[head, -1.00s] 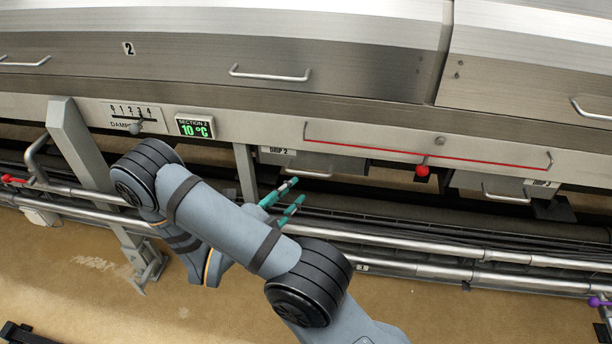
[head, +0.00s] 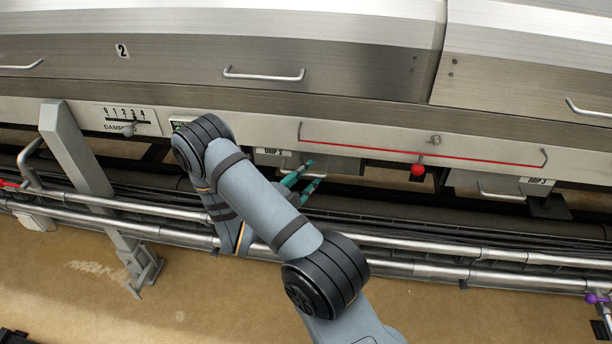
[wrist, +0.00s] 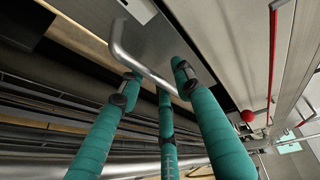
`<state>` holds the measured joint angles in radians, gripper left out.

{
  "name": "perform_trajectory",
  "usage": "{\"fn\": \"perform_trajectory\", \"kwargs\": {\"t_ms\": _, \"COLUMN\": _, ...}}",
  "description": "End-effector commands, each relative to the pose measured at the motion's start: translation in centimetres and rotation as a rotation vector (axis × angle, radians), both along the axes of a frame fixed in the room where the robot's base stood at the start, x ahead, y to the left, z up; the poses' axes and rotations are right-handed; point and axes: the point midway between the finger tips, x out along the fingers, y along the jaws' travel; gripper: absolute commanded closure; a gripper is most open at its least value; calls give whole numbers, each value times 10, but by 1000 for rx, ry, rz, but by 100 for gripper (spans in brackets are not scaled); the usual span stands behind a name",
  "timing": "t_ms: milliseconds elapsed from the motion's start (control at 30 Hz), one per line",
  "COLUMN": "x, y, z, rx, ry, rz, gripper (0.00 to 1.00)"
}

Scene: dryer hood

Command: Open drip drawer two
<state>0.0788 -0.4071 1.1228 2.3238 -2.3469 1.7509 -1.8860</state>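Drip drawer two (head: 343,165) is a grey metal drawer under the dryer hood, with a "DRIP 2" label (head: 271,151) at its upper left. It looks shut. My gripper (head: 313,172), with teal fingers, is in front of the drawer and hides most of its handle in the head view. In the wrist view the drawer's front (wrist: 165,42) is ahead, with its bent metal handle (wrist: 122,45) close to the fingertips. My gripper (wrist: 156,82) is open, its fingers spread. The handle's bar runs between the outer fingertips; I cannot tell whether they touch it.
Drip drawer three (head: 490,185) is farther right. Long metal pipes (head: 420,252) run below and in front. A grey post (head: 85,165) stands at the left.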

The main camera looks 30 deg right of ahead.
Motion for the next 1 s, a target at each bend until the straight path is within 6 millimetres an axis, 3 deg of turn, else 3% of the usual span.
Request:
{"fn": "perform_trajectory", "kwargs": {"t_ms": 100, "x": 0, "y": 0, "z": 0, "rx": 0, "ry": 0, "rz": 0, "gripper": 67}}
{"fn": "perform_trajectory", "kwargs": {"t_ms": 667, "x": 0, "y": 0, "z": 0, "rx": 0, "ry": -1, "rz": 0, "gripper": 100}}
{"fn": "perform_trajectory", "kwargs": {"t_ms": 1000, "x": 0, "y": 1, "z": 0, "rx": 0, "ry": -1, "rz": 0, "gripper": 100}}
